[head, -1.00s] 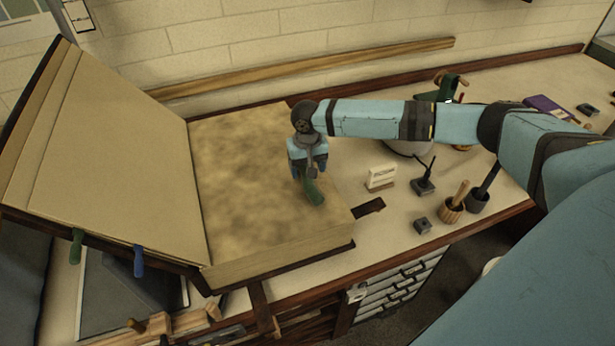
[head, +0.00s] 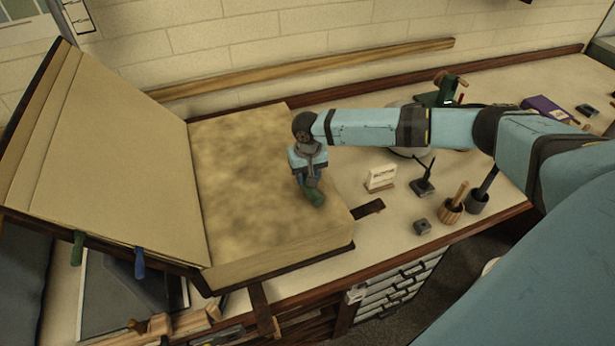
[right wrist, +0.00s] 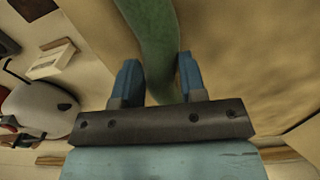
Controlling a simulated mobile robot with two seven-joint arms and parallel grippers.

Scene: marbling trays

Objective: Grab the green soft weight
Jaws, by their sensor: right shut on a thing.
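The green soft weight (head: 316,197) is a limp, elongated piece at the right side of the open book's mottled page (head: 240,170). My right gripper (head: 309,180) is over that page, pointing down, and is shut on the weight. In the right wrist view the weight (right wrist: 158,50) runs up and away from between the two blue fingers (right wrist: 160,82). Its far end is cut off by the frame there. I cannot tell whether the weight still touches the page. My left gripper does not show.
A small white card holder (head: 381,178), a dark pen stand (head: 424,183), a wooden cup (head: 452,209) and a small grey block (head: 422,227) stand right of the book.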

